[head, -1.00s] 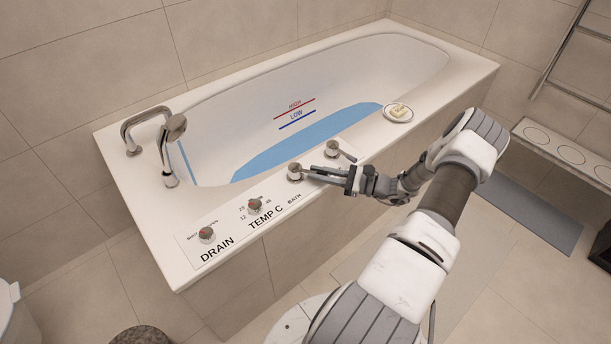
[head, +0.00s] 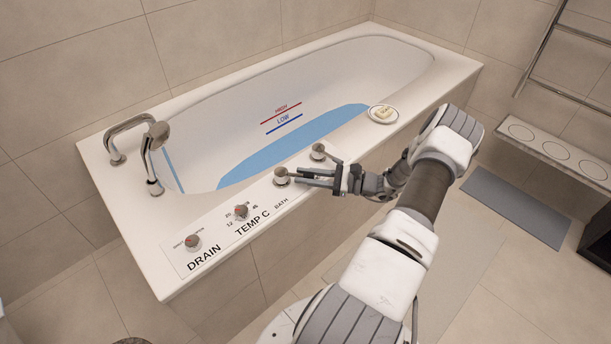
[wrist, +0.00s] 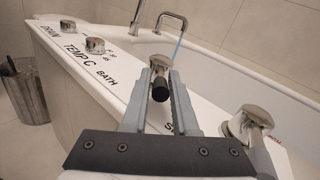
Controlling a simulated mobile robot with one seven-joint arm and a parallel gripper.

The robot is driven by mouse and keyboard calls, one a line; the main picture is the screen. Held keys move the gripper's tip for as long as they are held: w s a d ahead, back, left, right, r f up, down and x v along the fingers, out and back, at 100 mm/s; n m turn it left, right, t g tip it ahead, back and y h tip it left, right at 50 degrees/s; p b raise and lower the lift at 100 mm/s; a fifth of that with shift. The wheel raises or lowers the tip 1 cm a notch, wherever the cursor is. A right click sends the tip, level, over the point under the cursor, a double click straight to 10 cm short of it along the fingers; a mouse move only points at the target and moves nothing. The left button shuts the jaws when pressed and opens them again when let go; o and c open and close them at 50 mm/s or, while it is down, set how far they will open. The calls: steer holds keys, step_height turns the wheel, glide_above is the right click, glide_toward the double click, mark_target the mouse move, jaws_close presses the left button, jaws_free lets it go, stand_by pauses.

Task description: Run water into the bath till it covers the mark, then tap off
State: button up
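The white bath (head: 130,195) holds a shallow pool of blue water (head: 290,145). Its surface lies below the blue LOW line (head: 284,124) on the far wall; the red HIGH line (head: 281,110) is above that. A thin blue stream (head: 168,172) falls at the left end near the spout (head: 152,160). The BATH tap (head: 281,177) is on the front rim; its dark-tipped lever (wrist: 160,80) points at my gripper in the wrist view. My gripper (head: 298,176) is open, one finger each side of the lever, with a small gap; contact is unclear.
A second tap (head: 318,151) stands close right of my gripper. The TEMP C knob (head: 240,211) and DRAIN knob (head: 192,242) are to the left. A soap dish (head: 383,119) sits on the rim. A bench (head: 560,150) and grey mat (head: 515,205) are at right.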

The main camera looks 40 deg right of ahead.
steer(key=shift+o, duration=1.2)
steer(key=p+v, duration=0.2)
steer(key=v, duration=1.5)
steer(key=shift+s, duration=0.2)
steer(key=shift+d, duration=0.15)
